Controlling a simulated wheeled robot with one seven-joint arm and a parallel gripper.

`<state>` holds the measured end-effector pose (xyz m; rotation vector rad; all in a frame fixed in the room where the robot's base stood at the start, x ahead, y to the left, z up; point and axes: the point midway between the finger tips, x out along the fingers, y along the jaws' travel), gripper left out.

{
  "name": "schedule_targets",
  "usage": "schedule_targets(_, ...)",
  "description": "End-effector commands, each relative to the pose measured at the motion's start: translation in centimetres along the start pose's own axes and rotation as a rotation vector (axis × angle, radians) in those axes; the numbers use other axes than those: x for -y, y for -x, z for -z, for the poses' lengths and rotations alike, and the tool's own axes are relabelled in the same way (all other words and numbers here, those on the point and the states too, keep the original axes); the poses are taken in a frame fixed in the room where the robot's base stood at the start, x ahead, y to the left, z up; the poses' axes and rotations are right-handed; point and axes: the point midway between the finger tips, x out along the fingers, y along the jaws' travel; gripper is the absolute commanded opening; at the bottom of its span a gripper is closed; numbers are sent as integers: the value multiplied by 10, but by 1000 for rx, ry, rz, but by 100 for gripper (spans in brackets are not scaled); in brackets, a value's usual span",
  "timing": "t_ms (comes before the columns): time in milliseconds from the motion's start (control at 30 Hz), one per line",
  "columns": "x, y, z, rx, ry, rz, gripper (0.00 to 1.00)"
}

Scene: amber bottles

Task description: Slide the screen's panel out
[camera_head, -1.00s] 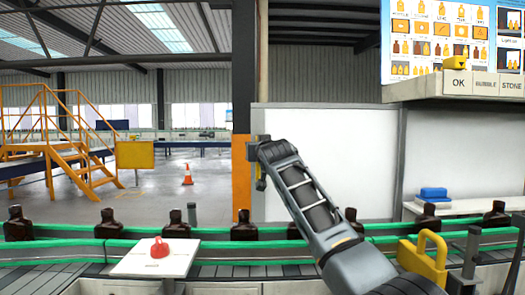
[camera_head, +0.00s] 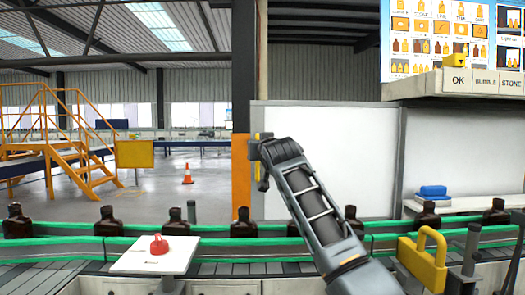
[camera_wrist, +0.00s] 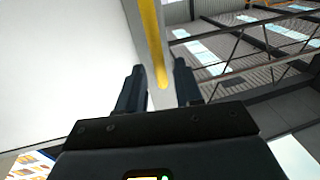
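The screen's white panel (camera_head: 345,150) stands upright behind the conveyor, and its pale face fills the left of the wrist view (camera_wrist: 60,65). A yellow bar handle (camera_wrist: 151,38) runs along its edge. My gripper (camera_head: 259,165) is at the panel's left edge, by the handle. In the wrist view my gripper (camera_wrist: 160,86) is open, with one dark finger on each side of the handle's end. Gaps show between the handle and both fingers. In the head view my arm covers part of the panel's lower middle.
A conveyor with green rails (camera_head: 130,241) carries several amber bottles (camera_head: 109,222) below the panel. A red button (camera_head: 159,245) sits on a white plate at the front left. A yellow padlock-shaped piece (camera_head: 424,260) stands at the front right. An orange post (camera_head: 241,175) adjoins the panel's left edge.

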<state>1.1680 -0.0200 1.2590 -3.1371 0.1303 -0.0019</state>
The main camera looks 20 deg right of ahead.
Motion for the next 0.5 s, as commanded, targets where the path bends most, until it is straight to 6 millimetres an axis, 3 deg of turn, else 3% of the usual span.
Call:
schedule_targets(200, 0, 29, -1, -1, -1, 1, 35)
schedule_targets(500, 0, 45, 0, 0, -1, 1, 35)
